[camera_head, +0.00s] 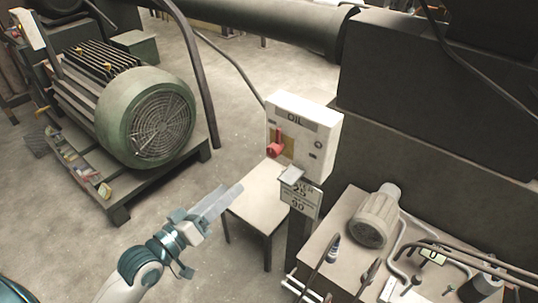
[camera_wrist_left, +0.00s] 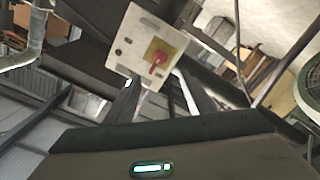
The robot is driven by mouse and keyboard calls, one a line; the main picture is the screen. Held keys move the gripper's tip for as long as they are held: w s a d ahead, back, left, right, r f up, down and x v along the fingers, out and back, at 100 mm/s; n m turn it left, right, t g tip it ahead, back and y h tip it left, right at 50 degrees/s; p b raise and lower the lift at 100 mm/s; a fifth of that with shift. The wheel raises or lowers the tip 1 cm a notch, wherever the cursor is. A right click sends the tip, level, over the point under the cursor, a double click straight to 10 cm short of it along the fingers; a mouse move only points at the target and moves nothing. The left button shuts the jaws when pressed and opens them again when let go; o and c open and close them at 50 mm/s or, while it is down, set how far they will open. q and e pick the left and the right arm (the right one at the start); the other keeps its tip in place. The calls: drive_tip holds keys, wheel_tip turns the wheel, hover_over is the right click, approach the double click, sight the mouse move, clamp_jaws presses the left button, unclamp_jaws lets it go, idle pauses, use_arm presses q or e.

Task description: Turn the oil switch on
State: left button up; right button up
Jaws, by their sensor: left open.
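The oil switch box (camera_head: 314,137) is a white box marked "OIL" on a post, right of centre in the head view. Its red switch handle (camera_head: 275,144) sits on a yellow plate on the front face. My left gripper (camera_head: 236,191) is below and left of the handle, apart from it. In the left wrist view the box (camera_wrist_left: 127,46) appears tilted, with the red handle (camera_wrist_left: 157,63) just beyond the fingertips. The left gripper (camera_wrist_left: 155,85) is open and empty, its two fingers spread below the handle. My right gripper is not in view.
A small table (camera_head: 259,208) stands below the box, near my left gripper. A sign (camera_head: 301,196) hangs under the box. A green motor (camera_head: 140,112) stands at left, and a bench with a pump (camera_head: 377,216) is at lower right.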

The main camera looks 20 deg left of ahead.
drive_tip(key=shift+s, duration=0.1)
use_arm(q)
drive_tip(key=p, duration=0.2)
approach(271, 153)
drive_tip(key=p+x, duration=0.2)
drive_tip(key=x, duration=0.5)
drive_tip(key=shift+w+d, duration=0.1)
drive_tip(key=shift+w, duration=0.15)
drive_tip(key=shift+x, duration=0.75)
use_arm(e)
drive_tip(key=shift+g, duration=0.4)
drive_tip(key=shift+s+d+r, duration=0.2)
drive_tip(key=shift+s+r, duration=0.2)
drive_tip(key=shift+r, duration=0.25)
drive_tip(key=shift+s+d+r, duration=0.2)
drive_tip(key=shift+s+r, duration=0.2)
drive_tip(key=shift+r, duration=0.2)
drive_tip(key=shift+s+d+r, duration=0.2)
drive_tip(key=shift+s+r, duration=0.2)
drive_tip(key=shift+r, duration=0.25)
use_arm(q)
drive_tip(key=shift+f, duration=0.1)
drive_tip(key=c, duration=1.1)
